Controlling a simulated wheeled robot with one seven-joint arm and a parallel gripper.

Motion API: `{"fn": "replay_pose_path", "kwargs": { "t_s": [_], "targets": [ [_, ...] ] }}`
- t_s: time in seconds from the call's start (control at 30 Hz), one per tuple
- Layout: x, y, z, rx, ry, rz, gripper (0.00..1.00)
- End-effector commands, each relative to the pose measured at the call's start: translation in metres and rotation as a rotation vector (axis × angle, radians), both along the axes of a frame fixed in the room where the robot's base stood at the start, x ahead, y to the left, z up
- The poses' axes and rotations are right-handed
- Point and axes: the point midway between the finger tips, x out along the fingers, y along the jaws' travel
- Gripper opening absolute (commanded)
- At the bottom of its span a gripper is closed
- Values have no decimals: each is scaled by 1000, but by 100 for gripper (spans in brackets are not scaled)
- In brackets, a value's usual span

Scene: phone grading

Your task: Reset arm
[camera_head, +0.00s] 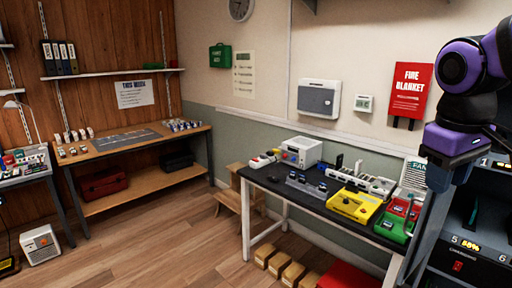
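My purple and black arm (458,85) hangs into the right side of the view, in front of the wall and the rack. My gripper (438,178) is at its lower end, pointing down, above and right of the black table's right end. It is small and dark, so I cannot tell whether its fingers are open or hold anything.
The black table (262,182) carries a white device (301,152), a yellow tray (355,206), a red tray (405,208) and a green tray (393,228). A charging rack (475,240) stands close at the right. A wooden workbench (100,150) stands at the back left.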

Motion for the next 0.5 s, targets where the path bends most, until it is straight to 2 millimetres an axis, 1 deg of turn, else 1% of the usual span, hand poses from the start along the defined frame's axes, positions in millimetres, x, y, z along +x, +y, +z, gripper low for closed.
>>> {"fn": "replay_pose_path", "kwargs": {
  "t_s": [0.03,0.2,0.33,0.5],
  "targets": [
    [-13,0,2,24,-44,-28,34],
    [-46,4,2,107,-185,-118,34],
    [-66,8,0,160,-275,-178,34],
    [-81,12,-2,201,-346,-226,34]
  ]
}}
